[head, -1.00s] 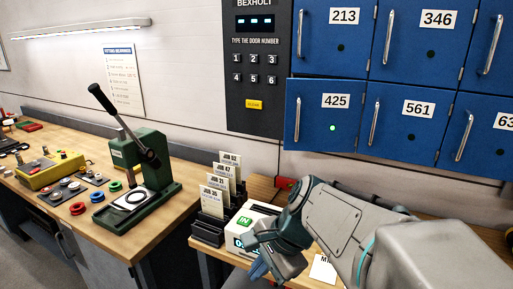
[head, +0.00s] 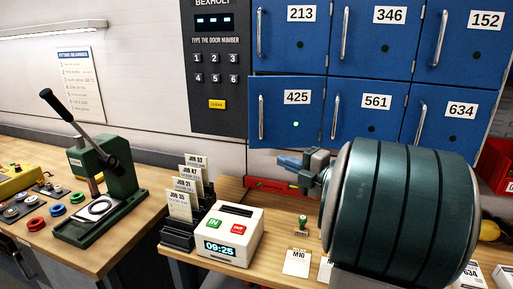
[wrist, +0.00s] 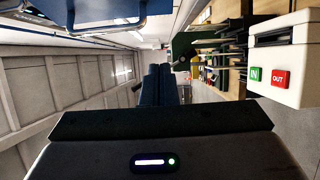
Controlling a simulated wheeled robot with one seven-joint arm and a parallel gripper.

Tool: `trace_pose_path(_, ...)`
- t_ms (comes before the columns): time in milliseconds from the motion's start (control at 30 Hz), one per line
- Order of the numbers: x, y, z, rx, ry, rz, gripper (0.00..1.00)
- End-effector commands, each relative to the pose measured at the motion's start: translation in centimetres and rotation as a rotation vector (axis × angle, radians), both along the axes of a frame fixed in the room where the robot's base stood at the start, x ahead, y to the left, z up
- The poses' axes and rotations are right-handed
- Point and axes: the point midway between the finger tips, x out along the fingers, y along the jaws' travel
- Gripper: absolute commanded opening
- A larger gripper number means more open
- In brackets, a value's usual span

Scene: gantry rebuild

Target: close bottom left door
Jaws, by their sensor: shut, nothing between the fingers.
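The bottom left door (head: 300,125) is blue, numbered 425, with a lit green dot and an upright metal handle at its left. It appears slightly ajar, its left edge standing a little out past door 213 above; the gap itself is not clear. My gripper (head: 288,161) is just below this door in the head view, pointing left, with its blue fingers together and empty. In the wrist view the closed fingers (wrist: 161,82) show in the middle, and a blue panel (wrist: 75,14), likely the door, shows at the upper left. No contact is visible.
Other blue doors (head: 371,117) around it look shut, with dark dots. A keypad panel (head: 218,75) is left of the lockers. On the bench below stand a white time clock (head: 230,238), job cards (head: 184,190) and a green press (head: 105,190). A red object (head: 268,186) lies behind my gripper.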

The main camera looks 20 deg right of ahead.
Motion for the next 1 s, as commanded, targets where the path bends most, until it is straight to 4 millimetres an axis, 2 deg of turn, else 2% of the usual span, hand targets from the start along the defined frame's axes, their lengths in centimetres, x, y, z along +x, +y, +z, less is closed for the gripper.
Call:
trace_pose_path(67,0.3,-0.2,0.1,0.020,0.000,-0.007,0.00)
trace_pose_path(233,2.4,0.8,0.2,0.020,0.000,-0.004,0.00)
trace_pose_path(600,9.7,3.8,0.2,0.018,0.001,-0.004,0.00)
trace_pose_path(800,11.8,2.6,0.2,0.017,0.001,-0.005,0.00)
trace_pose_path(1000,12.8,2.2,0.1,0.015,0.000,-0.005,0.00)
